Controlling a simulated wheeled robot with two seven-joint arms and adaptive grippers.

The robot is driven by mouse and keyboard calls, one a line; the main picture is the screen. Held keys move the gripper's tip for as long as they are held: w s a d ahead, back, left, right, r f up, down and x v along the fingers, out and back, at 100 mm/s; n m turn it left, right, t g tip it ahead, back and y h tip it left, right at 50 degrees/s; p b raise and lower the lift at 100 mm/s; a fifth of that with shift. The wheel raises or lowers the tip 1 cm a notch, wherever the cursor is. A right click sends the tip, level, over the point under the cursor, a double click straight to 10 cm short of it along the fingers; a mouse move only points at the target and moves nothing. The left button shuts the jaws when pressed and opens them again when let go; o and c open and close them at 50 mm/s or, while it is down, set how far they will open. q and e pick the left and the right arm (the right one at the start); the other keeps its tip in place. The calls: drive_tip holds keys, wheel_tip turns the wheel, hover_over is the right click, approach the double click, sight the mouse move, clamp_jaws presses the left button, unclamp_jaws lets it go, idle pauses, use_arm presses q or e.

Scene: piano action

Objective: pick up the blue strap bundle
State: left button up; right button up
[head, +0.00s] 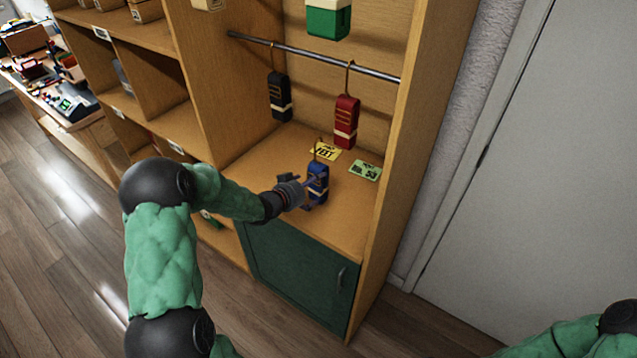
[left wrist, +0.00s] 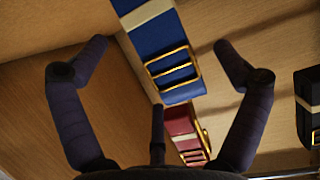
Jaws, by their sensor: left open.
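The blue strap bundle (head: 318,184), a blue block with a pale band and a hook at its top, is at the front of the wooden cubby's shelf. I cannot tell whether it rests on the shelf. My left gripper (head: 298,190) is right beside it, on its left, and partly covers it. In the left wrist view, the blue bundle (left wrist: 165,45) with its pale band and gold buckle lies between the spread fingers of the open left gripper (left wrist: 160,52). I see no finger closed on it. My right gripper is out of view.
A black bundle (head: 280,96) and a red bundle (head: 346,122) hang from a metal rod (head: 300,55) behind. A yellow card (head: 326,151) and a green card (head: 364,171) lie on the shelf. A wooden side panel (head: 420,130) bounds the cubby on the right.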

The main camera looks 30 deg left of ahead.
sight(317, 184)
use_arm(q)
drive_tip(key=b+x, duration=0.1)
drive_tip(key=x, duration=0.3)
drive_tip(key=shift+w+d+f, duration=0.25)
drive_tip(key=c, duration=1.4)
